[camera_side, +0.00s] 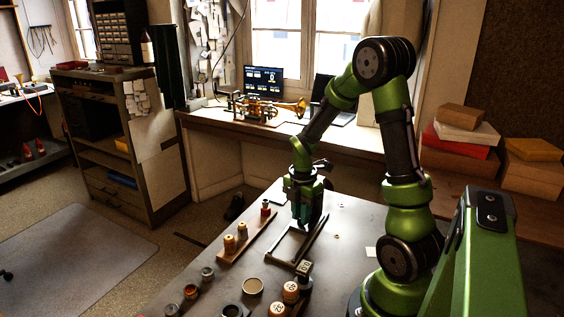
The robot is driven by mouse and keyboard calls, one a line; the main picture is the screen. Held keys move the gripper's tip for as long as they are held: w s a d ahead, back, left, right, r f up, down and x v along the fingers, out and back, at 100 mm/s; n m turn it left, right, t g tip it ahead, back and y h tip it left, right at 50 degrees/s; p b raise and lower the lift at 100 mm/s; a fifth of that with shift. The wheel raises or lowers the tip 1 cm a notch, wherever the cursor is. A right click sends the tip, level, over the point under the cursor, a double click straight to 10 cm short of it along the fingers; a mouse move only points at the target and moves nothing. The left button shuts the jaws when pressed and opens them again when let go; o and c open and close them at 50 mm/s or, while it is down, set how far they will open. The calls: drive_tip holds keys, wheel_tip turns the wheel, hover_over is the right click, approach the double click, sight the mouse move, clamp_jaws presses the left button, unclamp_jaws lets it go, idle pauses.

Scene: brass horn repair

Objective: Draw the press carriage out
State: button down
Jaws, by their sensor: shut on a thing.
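The press carriage (281,260) appears as a dark, low rectangular frame with long rails, lying on the grey bench top. My gripper (304,222) points down at the far part of this frame, with its fingers between the rails. It is shut on a part of the carriage. The gripped part is small and mostly hidden by the fingers, so its shape cannot be told.
A wooden strip (240,246) with several small pieces stands left of the frame. Small pots, a round dish (252,286) and wooden-topped weights (290,290) stand at the near edge. A small dark block (304,270) stands by the frame's near end. Bench right of the frame is mostly clear.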

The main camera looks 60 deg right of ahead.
drive_tip(key=a, duration=1)
drive_tip(key=shift+a, duration=0.3)
drive_tip(key=c, duration=1.1)
unclamp_jaws()
drive_tip(key=shift+c, duration=0.2)
drive_tip(key=shift+o, duration=0.8)
drive_tip(key=shift+d+r, duration=0.1)
drive_tip(key=shift+r, duration=0.1)
wheel_tip(320, 180, up, 16)
drive_tip(key=shift+r, duration=0.25)
